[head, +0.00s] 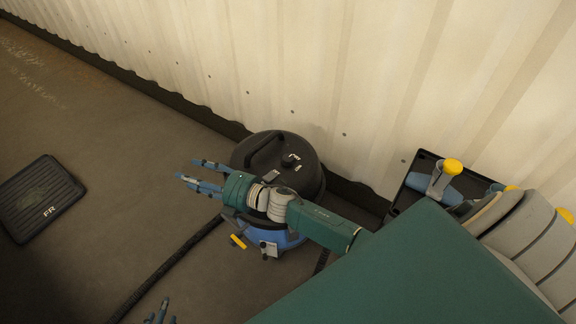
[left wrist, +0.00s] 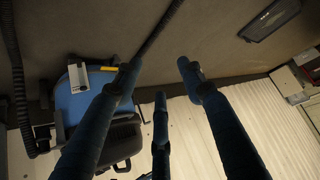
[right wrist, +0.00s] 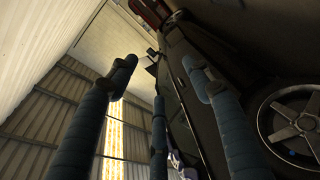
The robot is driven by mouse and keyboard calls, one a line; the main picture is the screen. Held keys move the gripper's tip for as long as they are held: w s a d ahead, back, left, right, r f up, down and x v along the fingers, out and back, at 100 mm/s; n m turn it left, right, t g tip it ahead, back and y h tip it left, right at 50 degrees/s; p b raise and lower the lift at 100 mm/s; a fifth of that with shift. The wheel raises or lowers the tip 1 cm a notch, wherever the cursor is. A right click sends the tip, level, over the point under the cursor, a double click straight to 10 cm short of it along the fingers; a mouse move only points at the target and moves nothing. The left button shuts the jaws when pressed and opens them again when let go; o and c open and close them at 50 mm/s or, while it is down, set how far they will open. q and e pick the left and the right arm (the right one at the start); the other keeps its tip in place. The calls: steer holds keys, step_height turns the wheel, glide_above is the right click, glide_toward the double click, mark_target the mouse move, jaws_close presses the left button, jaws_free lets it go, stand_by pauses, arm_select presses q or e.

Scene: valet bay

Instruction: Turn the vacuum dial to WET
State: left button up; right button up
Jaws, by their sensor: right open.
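The vacuum (head: 312,176) has a black domed lid and a blue body and stands by the wall in the head view. A small dark dial (head: 288,161) with pale labels sits on its lid; the lettering and setting are too small to read. My right gripper (head: 200,175) is open and empty, past the vacuum's left side, its arm crossing in front of the lower lid. My left gripper (head: 160,314) barely shows at the bottom edge. In the left wrist view its fingers (left wrist: 159,72) are spread and empty, with the vacuum's blue body (left wrist: 84,98) at left.
A dark hose (head: 170,266) runs along the floor from the vacuum. A black mat marked FR (head: 35,205) lies at left. A corrugated wall (head: 300,60) rises behind the vacuum. A black tray (head: 408,188) with yellow-capped items stands at right. The floor at left is mostly clear.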

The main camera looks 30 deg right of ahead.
steer(key=w+a+r+n+g+y+b, duration=0.15)
steer(key=a+r+n+g+y, duration=0.25)
steer(key=n, duration=0.5)
steer(key=n+g+h+b, duration=1)
steer(key=n+h, duration=0.4)
steer(key=n, duration=0.4)
glide_above(288, 158)
step_height(288, 158, down, 5)
steer(key=shift+d+f, duration=0.1)
steer(key=shift+f, duration=0.1)
step_height(288, 158, down, 4)
steer(key=shift+f+b, duration=0.25)
steer(key=shift+b, duration=0.4)
arm_select(q)
steer(key=w+d+r+t+h, duration=0.1)
steer(key=r+t, duration=0.3)
steer(key=r, duration=0.7)
steer(key=w+d+r+t+h, duration=0.1)
steer(key=w+r+t, duration=0.2)
steer(key=r, duration=0.8)
steer(key=w+d+r+t+h, duration=0.1)
steer(key=r+t, duration=0.4)
steer(key=r, duration=0.7)
steer(key=shift+w+d+t+h, duration=0.3)
steer(key=shift+w+d, duration=0.15)
steer(key=shift+w, duration=0.05)
arm_select(e)
steer(key=shift+f, duration=0.3)
